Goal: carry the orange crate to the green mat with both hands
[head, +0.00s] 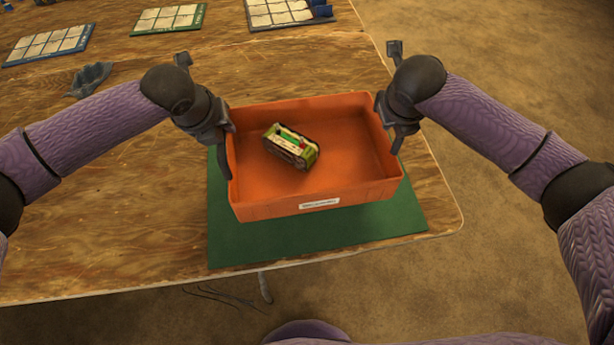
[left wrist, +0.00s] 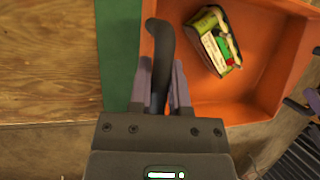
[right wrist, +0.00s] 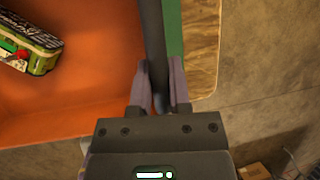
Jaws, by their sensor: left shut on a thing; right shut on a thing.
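The orange crate (head: 264,211) is over the green mat (head: 360,227), with a green strip of mat showing in front and at the sides. I cannot tell whether the crate touches the mat. A green and white boxy item (head: 291,146) lies inside the crate, and it also shows in the left wrist view (left wrist: 215,42). My left gripper (head: 222,160) is shut on the dark handle on the crate's left side, seen in the left wrist view (left wrist: 162,60). My right gripper (head: 394,136) is shut on the right handle, seen in the right wrist view (right wrist: 153,45).
The wooden table (head: 95,210) has free room left of the mat. A grey crumpled-looking piece (head: 90,79) and several trays of pale squares, one with a green border (head: 170,18), lie farther back. The table's right edge runs close beside the mat, with brown floor (head: 510,250) beyond.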

